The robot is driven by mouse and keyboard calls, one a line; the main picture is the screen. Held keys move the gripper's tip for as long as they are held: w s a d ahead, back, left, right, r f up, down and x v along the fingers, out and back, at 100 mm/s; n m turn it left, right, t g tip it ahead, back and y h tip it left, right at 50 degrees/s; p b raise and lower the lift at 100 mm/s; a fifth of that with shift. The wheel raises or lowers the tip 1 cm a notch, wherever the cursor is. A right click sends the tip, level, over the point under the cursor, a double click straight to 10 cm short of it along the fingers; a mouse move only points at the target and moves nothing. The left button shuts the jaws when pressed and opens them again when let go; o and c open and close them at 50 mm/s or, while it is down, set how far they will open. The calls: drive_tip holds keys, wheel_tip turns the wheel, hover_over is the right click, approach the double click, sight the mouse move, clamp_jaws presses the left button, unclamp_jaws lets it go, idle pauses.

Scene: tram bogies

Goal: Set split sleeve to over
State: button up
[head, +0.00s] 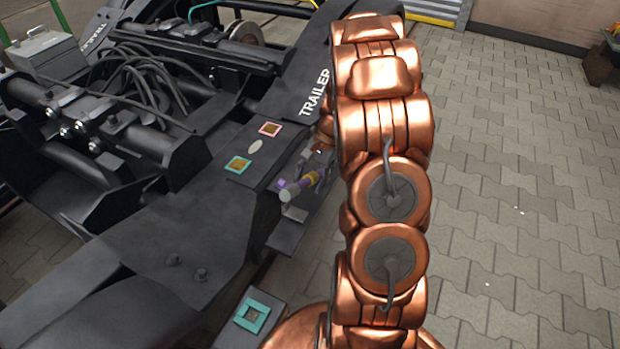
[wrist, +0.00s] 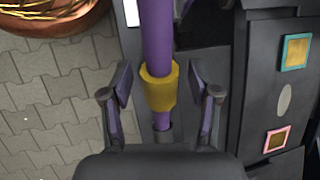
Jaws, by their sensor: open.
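A yellow-gold sleeve (wrist: 161,88), which I take for the split sleeve, sits around a purple rod (wrist: 157,35) in the middle of the wrist view. My gripper (wrist: 163,92) is open, with one finger on each side of the sleeve and a visible gap on both sides. In the head view the sleeve (head: 312,178) shows small beside my arm, near a purple and grey rod end (head: 288,192). My arm hides most of my gripper there.
A dark bogie frame marked TRAILER (head: 313,93) fills the left and middle. On it are a teal-edged square (head: 238,165), a pink-edged square (head: 270,129) and a grey oval (head: 255,146). Cables (head: 150,78) lie behind. Paved floor (head: 510,190) on the right is clear.

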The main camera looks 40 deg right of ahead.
drive_tip(key=v, duration=1.2)
idle(0.4)
